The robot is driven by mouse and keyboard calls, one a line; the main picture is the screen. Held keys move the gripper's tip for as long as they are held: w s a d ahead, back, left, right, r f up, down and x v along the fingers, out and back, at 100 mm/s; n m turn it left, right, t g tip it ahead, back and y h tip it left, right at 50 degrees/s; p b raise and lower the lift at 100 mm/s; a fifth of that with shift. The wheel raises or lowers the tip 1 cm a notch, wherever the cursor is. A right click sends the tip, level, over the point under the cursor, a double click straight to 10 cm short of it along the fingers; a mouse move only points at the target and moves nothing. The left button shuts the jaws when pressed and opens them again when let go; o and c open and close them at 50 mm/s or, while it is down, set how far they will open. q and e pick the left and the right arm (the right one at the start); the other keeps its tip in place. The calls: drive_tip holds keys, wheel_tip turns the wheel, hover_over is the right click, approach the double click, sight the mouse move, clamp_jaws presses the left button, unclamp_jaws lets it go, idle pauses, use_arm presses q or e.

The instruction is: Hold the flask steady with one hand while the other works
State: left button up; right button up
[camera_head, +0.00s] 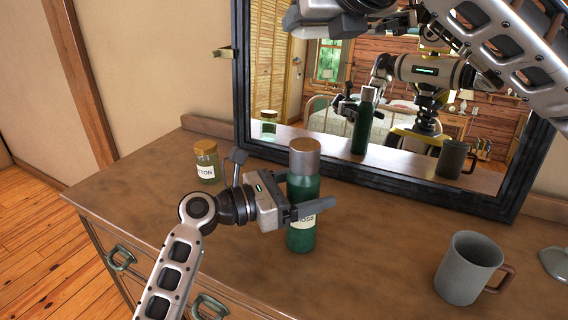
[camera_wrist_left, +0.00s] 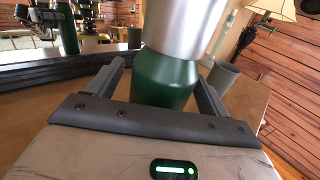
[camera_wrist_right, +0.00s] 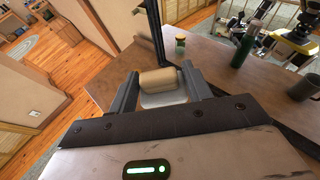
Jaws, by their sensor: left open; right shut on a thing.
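The green flask (camera_head: 302,235) with a silver, brown-topped cap (camera_head: 305,160) stands upright on the dresser. It also fills the top middle of the left wrist view (camera_wrist_left: 165,80). My left gripper (camera_head: 312,207) is level with the body of the flask, open, with one finger on each side of it; I cannot tell whether they touch. My right gripper (camera_wrist_right: 160,82) is high up, at the head view's top edge, its fingertips not clear there. In the right wrist view it is shut on a tan cylindrical thing (camera_wrist_right: 160,78) with a pale grey part; I cannot tell what it is.
A labelled glass jar (camera_head: 206,165) stands behind and left of the flask. A grey mug (camera_head: 463,270) with a brown handle stands at the right. A black-framed mirror (camera_head: 400,180) stands behind, reflecting these things and me. Bare dresser top (camera_head: 380,270) lies between flask and mug.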

use_arm(q)
drive_tip(key=shift+w+d, duration=0.25)
drive_tip(key=shift+d, duration=0.25)
drive_tip(key=c, duration=1.3)
drive_tip(key=shift+o, duration=0.2)
